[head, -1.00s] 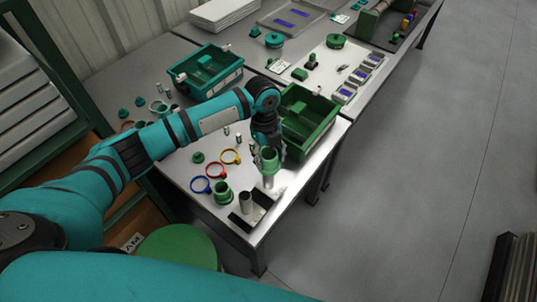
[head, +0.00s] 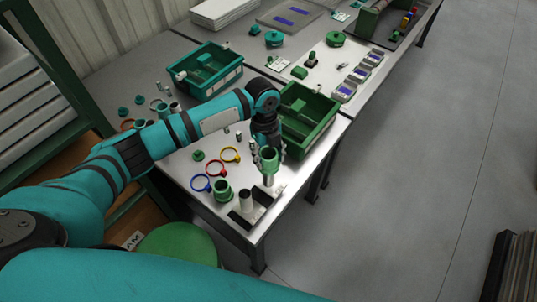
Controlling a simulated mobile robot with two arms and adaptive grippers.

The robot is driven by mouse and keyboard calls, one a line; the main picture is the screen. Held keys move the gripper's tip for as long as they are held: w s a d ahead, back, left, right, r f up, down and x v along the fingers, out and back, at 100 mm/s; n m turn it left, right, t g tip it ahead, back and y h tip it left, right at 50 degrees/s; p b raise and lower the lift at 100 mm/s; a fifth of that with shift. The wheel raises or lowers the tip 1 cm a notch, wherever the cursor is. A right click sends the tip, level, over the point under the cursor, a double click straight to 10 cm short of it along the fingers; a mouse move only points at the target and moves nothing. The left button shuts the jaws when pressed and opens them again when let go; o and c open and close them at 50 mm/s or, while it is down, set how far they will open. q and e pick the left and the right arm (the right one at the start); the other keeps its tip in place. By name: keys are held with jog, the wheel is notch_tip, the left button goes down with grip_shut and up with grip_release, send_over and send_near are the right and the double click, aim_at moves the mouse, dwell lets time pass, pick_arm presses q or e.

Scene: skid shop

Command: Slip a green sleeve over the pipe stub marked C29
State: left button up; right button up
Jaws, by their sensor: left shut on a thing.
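My left gripper (head: 267,147) is shut on a green sleeve (head: 269,161), held upright near the front right corner of the bench. A grey pipe stub (head: 268,181) stands directly below the sleeve, its top meeting or just inside the sleeve's lower end; I cannot tell which. A second grey stub (head: 246,201) stands bare to the left, on a dark base. The markings are too small to read, so I cannot tell which stub is C29. Another green sleeve (head: 223,191) stands on the bench left of the stubs. My right gripper is out of view.
A green round stool (head: 180,247) is below the bench's front edge.

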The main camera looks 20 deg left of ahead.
pick_arm(q)
jog(key=shift+p, duration=0.3)
dwell(0.6)
jog(key=shift+f, duration=0.75)
dwell(0.7)
jog(key=shift+f+b, duration=0.3)
jog(key=shift+f, duration=0.15)
jog(key=shift+f, duration=0.35)
jog(key=shift+f, duration=0.25)
dwell(0.5)
jog(key=shift+f+b, duration=0.25)
jog(key=shift+b, duration=0.05)
jog(key=shift+f, duration=0.2)
